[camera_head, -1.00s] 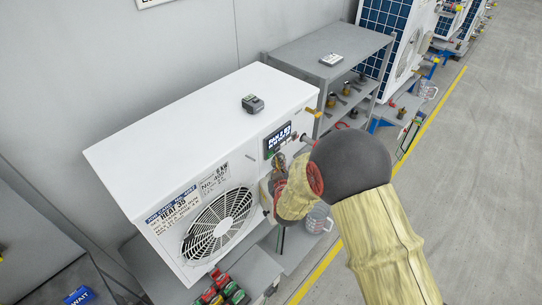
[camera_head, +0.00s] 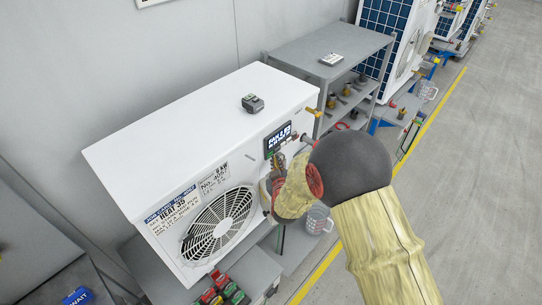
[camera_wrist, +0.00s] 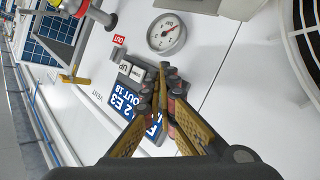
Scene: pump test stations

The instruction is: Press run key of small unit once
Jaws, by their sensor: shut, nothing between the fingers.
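The white unit (camera_head: 200,130) stands on a grey bench, with a fan grille and a dark display panel (camera_head: 278,140) on its front. In the wrist view the blue display (camera_wrist: 124,100) shows white text. Beside it is a row of small keys: a pale key marked UP (camera_wrist: 125,67) and another pale key (camera_wrist: 137,74). My gripper (camera_wrist: 165,82) is shut and empty, its fingertips over the end of this row. The fingers hide part of the display and any keys behind them; I cannot tell whether the tips touch. No key marked run is readable.
A round gauge (camera_wrist: 166,33) and a red OUT label (camera_wrist: 119,40) are close to the fingertips. A yellow valve handle (camera_wrist: 73,77) sticks out nearby. A grey shelf (camera_head: 325,50) stands beside the unit. A small dark device (camera_head: 253,103) lies on the unit's top.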

